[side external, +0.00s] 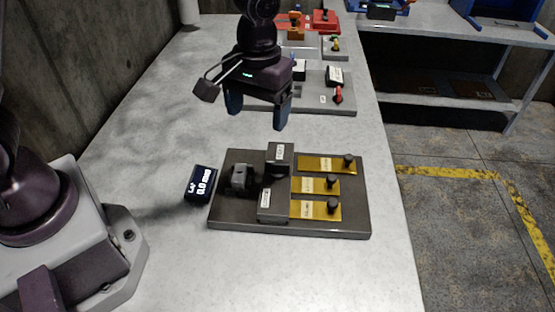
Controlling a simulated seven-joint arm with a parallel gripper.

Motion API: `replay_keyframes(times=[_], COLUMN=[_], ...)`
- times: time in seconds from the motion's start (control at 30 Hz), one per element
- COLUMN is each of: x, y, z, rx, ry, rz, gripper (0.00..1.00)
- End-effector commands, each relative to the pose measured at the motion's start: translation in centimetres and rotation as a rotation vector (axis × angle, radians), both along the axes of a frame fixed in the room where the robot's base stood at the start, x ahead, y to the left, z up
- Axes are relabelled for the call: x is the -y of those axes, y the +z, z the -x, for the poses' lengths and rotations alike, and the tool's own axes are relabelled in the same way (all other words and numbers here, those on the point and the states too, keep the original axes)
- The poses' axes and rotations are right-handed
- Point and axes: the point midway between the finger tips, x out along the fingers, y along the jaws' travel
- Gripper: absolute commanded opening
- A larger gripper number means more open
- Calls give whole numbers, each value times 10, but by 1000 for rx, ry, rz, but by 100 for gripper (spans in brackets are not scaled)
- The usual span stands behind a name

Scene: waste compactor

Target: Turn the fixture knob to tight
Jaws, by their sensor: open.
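The fixture is a dark base plate (335,228) on the near part of the table. A black knob (240,180) sits at its left side, beside two grey labelled blocks, the rear block (279,160) and the front block (273,207). I cannot read the knob's setting. My gripper (257,117) is open and empty, pointing down above and behind the fixture, apart from it. Its two blue fingers are spread. Three brass strips with black knobs, such as the rear strip (318,163), lie on the plate's right side.
A small display reading about 0.0 (202,184) stands left of the fixture. Behind my gripper is a grey plate with a red-topped lever (338,95). Further back are a red fixture (325,19) and a second table (460,45). The table front is clear.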

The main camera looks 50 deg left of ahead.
Motion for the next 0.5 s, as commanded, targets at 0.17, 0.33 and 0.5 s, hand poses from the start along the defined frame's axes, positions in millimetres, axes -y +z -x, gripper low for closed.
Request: replay_keyframes(times=[0.17,0.33,0.5], x=[11,12,11], y=[-8,-6,-20], z=[-31,-34,-33], rx=[29,41,38], ry=[241,365,384], rz=[2,3,2], gripper=[79,79,79])
